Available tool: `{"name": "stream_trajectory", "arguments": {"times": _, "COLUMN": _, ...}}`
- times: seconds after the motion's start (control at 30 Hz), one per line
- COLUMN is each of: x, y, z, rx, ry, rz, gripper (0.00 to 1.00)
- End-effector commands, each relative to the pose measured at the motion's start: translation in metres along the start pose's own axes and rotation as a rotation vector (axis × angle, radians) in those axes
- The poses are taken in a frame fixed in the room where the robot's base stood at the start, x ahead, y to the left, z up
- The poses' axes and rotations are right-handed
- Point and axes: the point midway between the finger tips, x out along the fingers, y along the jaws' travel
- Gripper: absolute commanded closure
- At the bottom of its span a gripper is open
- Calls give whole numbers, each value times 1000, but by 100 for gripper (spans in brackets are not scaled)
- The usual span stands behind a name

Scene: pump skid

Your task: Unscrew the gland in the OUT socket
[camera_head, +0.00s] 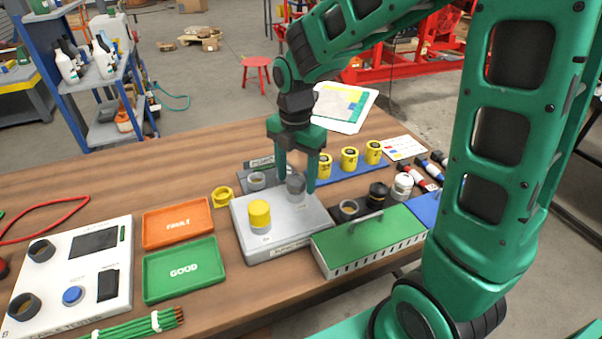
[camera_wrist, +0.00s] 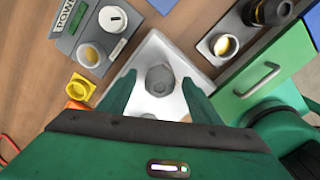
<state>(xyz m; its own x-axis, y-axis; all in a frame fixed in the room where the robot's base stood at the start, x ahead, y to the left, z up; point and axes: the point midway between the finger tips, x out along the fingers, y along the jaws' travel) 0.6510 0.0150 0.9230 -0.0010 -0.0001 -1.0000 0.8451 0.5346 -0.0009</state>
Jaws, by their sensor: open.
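A grey metal block (camera_head: 286,238) stands on the bench, and it also shows in the wrist view (camera_wrist: 152,48). A dark grey gland (camera_head: 296,187) sits upright at its far right part. The same gland (camera_wrist: 160,80) shows from above in the wrist view with a hexagonal top. A yellow cap-like gland (camera_head: 260,213) stands in the block's near left part. The socket lettering is too small to read. My gripper (camera_head: 296,182) is open, pointing down, with one finger on either side of the grey gland. The wrist view shows a gap between the gland and each finger (camera_wrist: 159,84).
A green-topped box with a handle (camera_head: 365,240) stands close right of the block. A green tray (camera_head: 180,269) and an orange tray (camera_head: 177,223) lie left. A yellow ring (camera_head: 222,197) lies beside the block. Several yellow parts stand on a blue strip (camera_head: 336,174) behind.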

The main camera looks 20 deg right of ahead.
Motion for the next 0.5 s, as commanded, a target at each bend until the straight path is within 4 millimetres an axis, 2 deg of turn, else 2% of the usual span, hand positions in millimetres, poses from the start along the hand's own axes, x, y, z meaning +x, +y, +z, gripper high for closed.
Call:
{"name": "stream_trajectory", "arguments": {"times": 0.3, "x": 0, "y": 0, "z": 0, "rx": 313, "ry": 0, "rz": 0, "gripper": 42}}
{"name": "stream_trajectory", "arguments": {"times": 0.5, "x": 0, "y": 0, "z": 0, "rx": 389, "ry": 0, "rz": 0, "gripper": 42}}
